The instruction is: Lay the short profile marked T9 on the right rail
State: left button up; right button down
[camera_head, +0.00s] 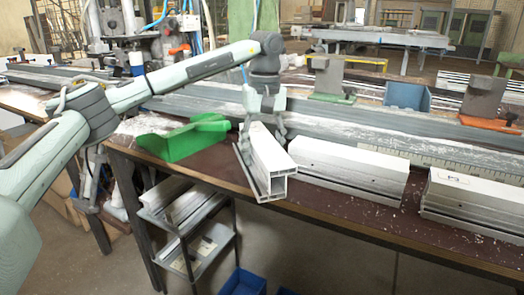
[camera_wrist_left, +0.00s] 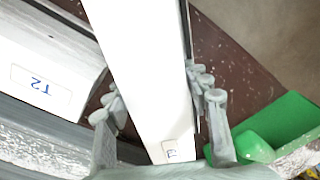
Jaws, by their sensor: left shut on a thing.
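My left gripper (camera_head: 265,112) is shut on a short white profile (camera_head: 267,158), with one finger on each side near its far end. The profile points toward the bench's front edge, its hollow end facing me. I cannot tell whether it touches the bench top. Long grey rails (camera_head: 390,128) run behind. My right gripper is not in view.
A third white profile (camera_head: 475,197) with an unreadable label lies at the far right. A green angled holder (camera_head: 180,142) sits just left of the held profile. Grey upright blocks on a green base (camera_head: 332,98) and an orange base (camera_head: 488,124) stand behind the rails.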

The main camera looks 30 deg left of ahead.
aim_at(264, 142)
pick_arm(q)
jog(key=o, duration=1.5)
jog(key=shift+o, duration=0.2)
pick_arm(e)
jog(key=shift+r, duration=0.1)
pick_arm(q)
notch_tip(264, 142, up, 9)
jog(key=shift+w+d+r, duration=0.1)
jog(key=shift+w+d, duration=0.05)
notch_tip(264, 142, up, 2)
jog(key=shift+r+p, duration=0.15)
jog(key=shift+p, duration=0.25)
jog(key=shift+o, duration=0.9)
jog(key=shift+r, duration=0.35)
jog(key=shift+d, duration=0.15)
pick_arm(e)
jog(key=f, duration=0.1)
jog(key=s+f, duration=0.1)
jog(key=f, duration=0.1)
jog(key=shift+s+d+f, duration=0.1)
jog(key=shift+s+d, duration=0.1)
